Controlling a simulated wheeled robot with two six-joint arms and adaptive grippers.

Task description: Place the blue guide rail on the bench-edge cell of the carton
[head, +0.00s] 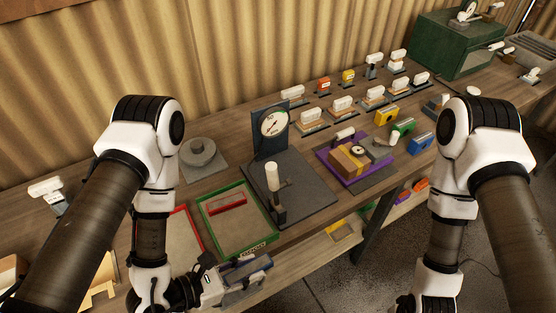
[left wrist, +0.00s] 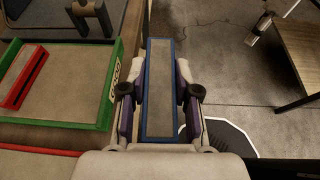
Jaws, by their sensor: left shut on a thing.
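My left gripper (head: 238,281) is shut on the blue guide rail (head: 252,268), at the front edge of the bench. In the left wrist view the rail (left wrist: 149,92) is a long grey piece with blue edges, gripped between the two fingers (left wrist: 158,92). It is held past the bench edge, with the floor showing below and beside it. Tan cardboard-like parts (head: 104,292), perhaps the carton, show at the lower left of the head view, mostly hidden behind my left arm; I cannot make out its cells. My right gripper is out of view.
A green-rimmed tray (head: 270,239) holding a red rail (head: 227,203) is just behind my left gripper. A dial gauge (head: 274,123) and a grey plate with a white-handled lever (head: 272,178) stand beyond it. A purple tray (head: 323,152) with blocks is farther right.

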